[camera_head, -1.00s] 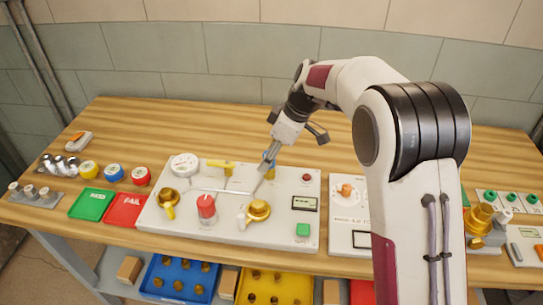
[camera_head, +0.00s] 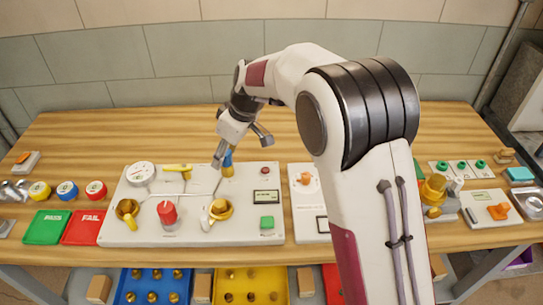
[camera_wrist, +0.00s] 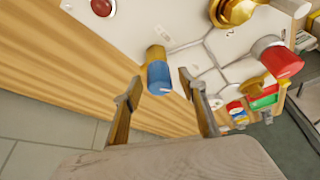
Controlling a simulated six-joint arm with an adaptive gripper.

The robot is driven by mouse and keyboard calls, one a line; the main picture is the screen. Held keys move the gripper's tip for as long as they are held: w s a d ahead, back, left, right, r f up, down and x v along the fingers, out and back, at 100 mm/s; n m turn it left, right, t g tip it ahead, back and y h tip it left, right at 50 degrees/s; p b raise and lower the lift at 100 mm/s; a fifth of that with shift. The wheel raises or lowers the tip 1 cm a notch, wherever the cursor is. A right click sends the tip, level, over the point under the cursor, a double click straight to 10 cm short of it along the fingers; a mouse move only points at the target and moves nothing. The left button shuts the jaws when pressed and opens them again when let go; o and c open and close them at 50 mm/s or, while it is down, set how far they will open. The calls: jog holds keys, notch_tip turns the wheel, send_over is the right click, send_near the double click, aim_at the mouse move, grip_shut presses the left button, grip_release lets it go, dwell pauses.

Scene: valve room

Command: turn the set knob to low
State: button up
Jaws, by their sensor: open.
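An orange knob (camera_head: 305,178) stands on a white panel right of the main valve board, partly beside my arm. The panel's lettering is too small to read, so I cannot confirm it is the set knob. My gripper (camera_head: 241,152) is open and empty above the back right of the board. It is left of the orange knob. In the wrist view, my open fingers (camera_wrist: 160,85) point toward an upright yellow-and-blue cylindrical handle (camera_wrist: 157,72). The handle appears between the fingertips; no contact is visible. The orange knob is not identifiable in the wrist view.
The white board (camera_head: 120,228) carries a gauge (camera_head: 140,173), a red knob (camera_head: 167,212), brass valves and a red button (camera_head: 265,170). Green (camera_head: 46,227) and red (camera_head: 86,227) trays lie left. Another device with an orange handle (camera_head: 498,211) stands right. The table behind the board is clear.

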jog(key=shift+m+t, duration=0.3)
jog(key=shift+m, duration=0.7)
jog(key=shift+m+t+h, duration=0.3)
jog(key=shift+m+h, duration=0.2)
jog(key=shift+m, duration=0.5)
jog(key=shift+m+t+h, duration=0.4)
jog(key=shift+m+h, duration=0.1)
jog(key=shift+m, duration=1.4)
jog(key=shift+m+h, duration=0.8)
jog(key=shift+m, duration=1.2)
jog(key=shift+m+h, duration=0.5)
jog(key=shift+m, duration=0.7)
